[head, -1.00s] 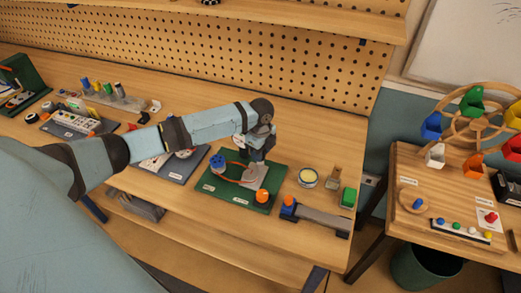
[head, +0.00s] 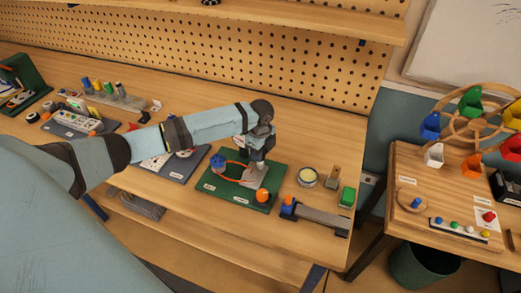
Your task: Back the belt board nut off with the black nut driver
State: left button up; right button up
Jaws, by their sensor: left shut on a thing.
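The belt board (head: 222,195) is a green plate near the front edge of the bench. It has a blue pulley (head: 218,161), an orange pulley (head: 262,195), an orange-red belt and a grey bracket (head: 252,180). My left gripper (head: 257,164) points down over the grey bracket. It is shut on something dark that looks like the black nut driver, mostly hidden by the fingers. The nut is too small or covered to make out. I cannot tell whether the driver sits on it. My right gripper is out of view.
A rack (head: 120,102) with several coloured handles stands at the back left. A grey board lies left of the green one. A pegboard closes the back.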

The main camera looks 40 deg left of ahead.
pick_arm(q)
jog(key=shift+p, duration=0.35)
dwell(0.4)
jog(key=shift+f, duration=0.4)
dwell(0.6)
jog(key=shift+f+p, duration=0.1)
jog(key=shift+p, duration=0.65)
dwell(0.4)
jog(key=o, duration=0.9)
